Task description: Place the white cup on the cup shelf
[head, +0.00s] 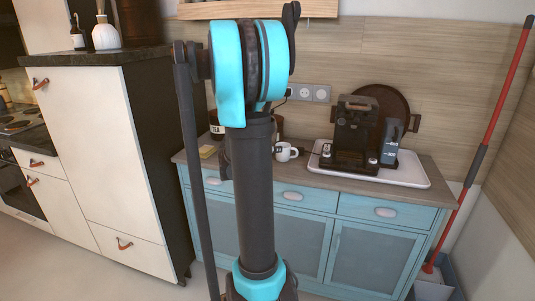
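A white cup (287,153) stands upright on the wooden counter top of the blue cabinet, just right of my arm. It has a dark mark on its side. A light wooden shelf edge (315,9) shows on the wall at the top of the head view; I cannot tell if it is the cup shelf, and its upper part is cut off. My arm stands upright in front of the counter and hides part of it. My gripper is not visible in the head view.
A black coffee machine (352,135) stands on a white tray (412,176) right of the cup. A dark round tray leans behind it. A dark TEA canister (216,127) stands left, partly behind my arm. A red pole (496,95) leans at the right. A tall cream cabinet (95,140) stands left.

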